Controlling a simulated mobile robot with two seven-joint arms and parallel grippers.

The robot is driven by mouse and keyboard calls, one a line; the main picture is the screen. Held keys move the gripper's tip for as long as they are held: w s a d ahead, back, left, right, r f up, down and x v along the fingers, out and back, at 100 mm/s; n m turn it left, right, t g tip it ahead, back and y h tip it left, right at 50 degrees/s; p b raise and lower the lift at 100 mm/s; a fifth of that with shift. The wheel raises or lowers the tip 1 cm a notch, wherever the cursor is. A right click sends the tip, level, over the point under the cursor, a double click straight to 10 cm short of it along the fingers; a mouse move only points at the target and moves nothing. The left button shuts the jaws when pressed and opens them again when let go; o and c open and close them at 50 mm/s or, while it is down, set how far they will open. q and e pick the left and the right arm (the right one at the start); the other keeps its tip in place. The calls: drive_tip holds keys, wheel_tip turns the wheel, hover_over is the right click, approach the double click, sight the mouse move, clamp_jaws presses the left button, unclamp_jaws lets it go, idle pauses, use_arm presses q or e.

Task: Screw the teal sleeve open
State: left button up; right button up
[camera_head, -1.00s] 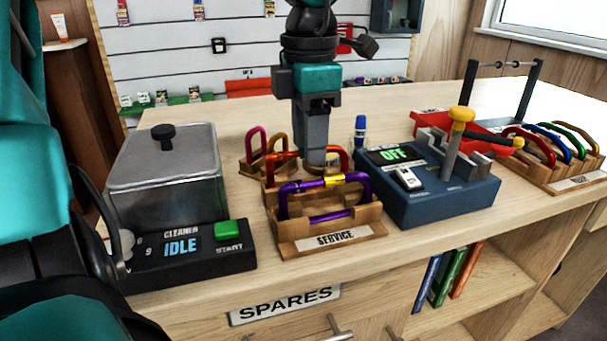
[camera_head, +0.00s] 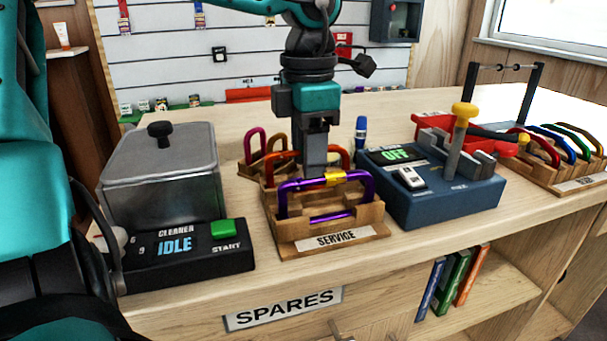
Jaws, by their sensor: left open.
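My left gripper (camera_head: 315,172) points straight down over the wooden service rack (camera_head: 285,230), its fingers just behind the purple carabiner. I see it edge-on, with its fingertips low among the carabiners. The purple carabiner (camera_head: 287,199) stands at the front of the rack and has a yellow sleeve (camera_head: 335,179). A red-orange carabiner (camera_head: 271,172) stands behind it, its middle covered by my gripper. No teal sleeve shows on any carabiner; one may be hidden behind the gripper. Whether the fingers touch anything cannot be told. My right gripper is not in view.
A cleaner with a grey tank (camera_head: 165,190) and IDLE display stands left. A blue device (camera_head: 440,195) reading OFF, with a yellow-topped lever (camera_head: 457,140), stands close on the right. Further right is a rack of coloured carabiners (camera_head: 565,178). A blue-capped bottle (camera_head: 361,132) stands behind.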

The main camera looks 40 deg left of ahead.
use_arm(q)
drive_tip(key=shift+w+a, duration=0.25)
drive_tip(key=shift+a, duration=0.3)
drive_tip(key=shift+r+p, duration=0.1)
drive_tip(key=shift+p, duration=0.2)
drive_tip(key=shift+r+p, duration=1)
drive_tip(key=shift+r, duration=0.3)
drive_tip(key=shift+d, duration=0.1)
drive_tip(key=shift+s+d, duration=0.3)
drive_tip(key=shift+d, duration=0.2)
drive_tip(key=shift+f+b, duration=1.45)
drive_tip(key=shift+f, duration=0.05)
